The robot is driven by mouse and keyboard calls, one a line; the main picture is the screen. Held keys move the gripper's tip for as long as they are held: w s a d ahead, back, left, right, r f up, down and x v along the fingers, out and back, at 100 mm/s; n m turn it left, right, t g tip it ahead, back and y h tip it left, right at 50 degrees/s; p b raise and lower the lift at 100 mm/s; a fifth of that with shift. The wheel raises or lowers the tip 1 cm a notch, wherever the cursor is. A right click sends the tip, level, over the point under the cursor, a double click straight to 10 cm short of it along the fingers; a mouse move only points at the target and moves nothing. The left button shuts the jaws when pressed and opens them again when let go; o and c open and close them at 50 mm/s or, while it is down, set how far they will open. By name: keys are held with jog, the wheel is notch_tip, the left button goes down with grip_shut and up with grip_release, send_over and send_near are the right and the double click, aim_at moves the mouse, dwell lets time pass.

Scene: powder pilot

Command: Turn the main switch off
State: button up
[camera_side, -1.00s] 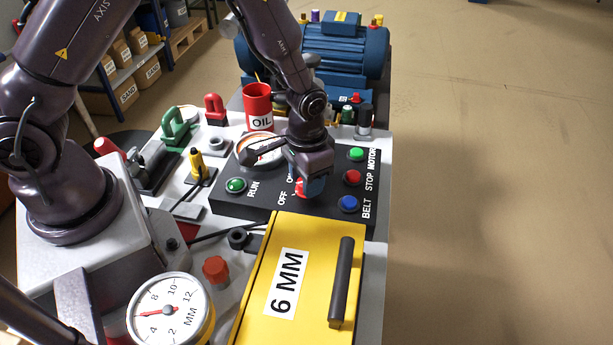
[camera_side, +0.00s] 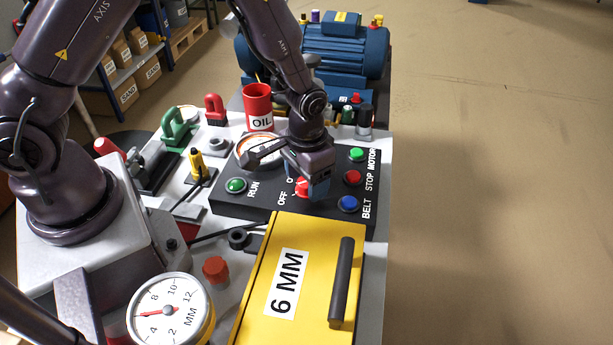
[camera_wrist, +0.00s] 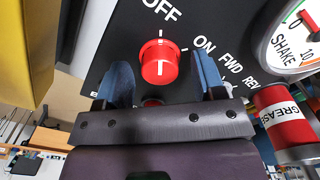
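The main switch is a red round knob (camera_wrist: 160,62) on the black control panel (camera_wrist: 112,50). In the wrist view a white line on the knob runs roughly up and down. OFF is printed above it and ON to its right. In the side view the knob (camera_side: 302,187) is partly hidden by my gripper (camera_side: 317,186). In the wrist view my gripper (camera_wrist: 161,68) is open, with one blue-padded finger on each side of the knob and gaps visible between pads and knob. I cannot tell how deep the fingertips reach around it.
Green, red and blue buttons (camera_side: 348,204) and a green RUN button (camera_side: 236,186) surround the switch. A yellow 6 MM box (camera_side: 260,290) stands in front. A red OIL can (camera_side: 257,98) and a blue motor (camera_side: 340,50) are behind. A GREASE can (camera_wrist: 281,113) shows at right in the wrist view.

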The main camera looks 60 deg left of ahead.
notch_tip(320, 180, up, 13)
dwell(0.6)
jog(key=s+a+r+t, duration=0.2)
jog(key=s+r, duration=0.5)
jog(key=r, duration=0.1)
jog(key=s+a+r+t, duration=0.3)
jog(key=s+r, duration=0.5)
jog(key=shift+s+t, duration=0.3)
